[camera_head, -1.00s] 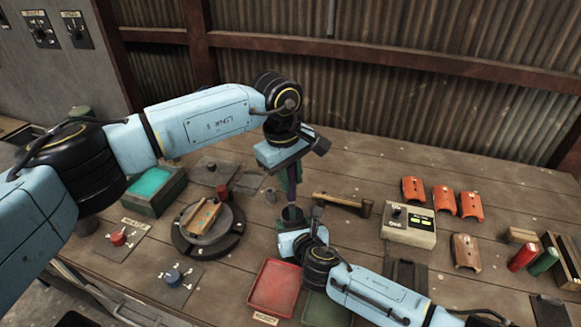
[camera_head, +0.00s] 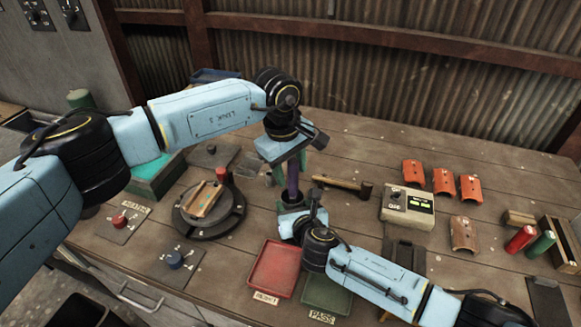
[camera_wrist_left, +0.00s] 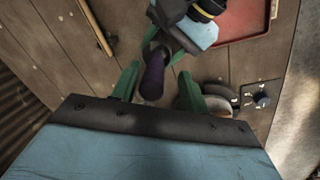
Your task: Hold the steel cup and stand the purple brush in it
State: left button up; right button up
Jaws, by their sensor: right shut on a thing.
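The purple brush (camera_head: 292,180) stands roughly upright below my left gripper (camera_head: 291,165). Its lower end goes down to the cup held by my right gripper; how deep it sits is hidden. In the left wrist view the brush (camera_wrist_left: 152,80) is between the green fingers of my left gripper (camera_wrist_left: 158,88), which are apart with a gap beside it. My right gripper (camera_head: 291,210) is shut on the steel cup (camera_head: 291,203), above the table. The cup is mostly hidden by gripper parts and looks dark.
A red tray (camera_head: 274,270) and a green tray (camera_head: 326,296) lie in front. A round turntable (camera_head: 220,220) with a wooden piece is left. A mallet (camera_head: 342,183) lies behind, and a control box (camera_head: 408,209) stands right. Orange curved pieces (camera_head: 442,180) lie farther right.

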pick_arm(q)
notch_tip(320, 180, up, 12)
jog(key=a, duration=0.1)
jog(key=shift+s+a, duration=0.25)
jog(key=shift+s, duration=0.05)
dwell(0.3)
pick_arm(e)
jog(key=o, duration=1.1)
jog(key=shift+c, duration=0.2)
